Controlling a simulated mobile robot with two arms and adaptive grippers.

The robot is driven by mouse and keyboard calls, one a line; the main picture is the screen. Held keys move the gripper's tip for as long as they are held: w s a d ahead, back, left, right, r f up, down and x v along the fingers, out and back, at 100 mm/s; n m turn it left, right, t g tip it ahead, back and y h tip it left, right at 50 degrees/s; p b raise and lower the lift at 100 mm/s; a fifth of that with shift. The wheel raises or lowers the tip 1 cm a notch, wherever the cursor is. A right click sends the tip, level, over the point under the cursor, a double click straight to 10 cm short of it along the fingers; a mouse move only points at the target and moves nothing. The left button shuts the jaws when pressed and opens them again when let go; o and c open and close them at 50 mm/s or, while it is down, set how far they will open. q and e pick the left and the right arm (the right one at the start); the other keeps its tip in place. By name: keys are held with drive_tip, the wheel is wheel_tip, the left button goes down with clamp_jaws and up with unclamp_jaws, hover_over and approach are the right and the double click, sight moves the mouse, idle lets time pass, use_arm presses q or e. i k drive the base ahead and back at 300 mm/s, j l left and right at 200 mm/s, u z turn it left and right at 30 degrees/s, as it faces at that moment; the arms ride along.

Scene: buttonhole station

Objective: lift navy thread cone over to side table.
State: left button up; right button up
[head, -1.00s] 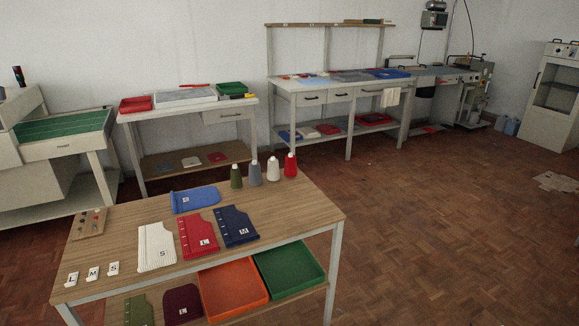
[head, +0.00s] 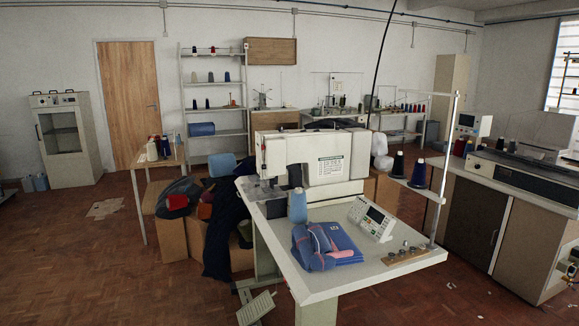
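A navy thread cone (head: 419,174) stands upright on the thread stand at the right of the buttonhole machine's table. A black or very dark cone (head: 398,165) stands beside it to the left. A small side table (head: 143,161) with a pale wooden top stands left of the machine, with a few cones (head: 153,150) in white and darker colours on it, too small to tell apart. Neither of my grippers is in view.
The buttonhole machine (head: 330,158) sits on a white table (head: 385,275) with a light blue cone (head: 298,207), folded blue garments (head: 325,246) and a control panel (head: 371,218). Boxes and dark cloth (head: 228,225) fill the space to its left. The floor (head: 110,270) at front left is clear.

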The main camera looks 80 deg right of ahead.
sight(419, 176)
drive_tip(key=z, duration=3.5)
drive_tip(key=i+j, duration=0.1)
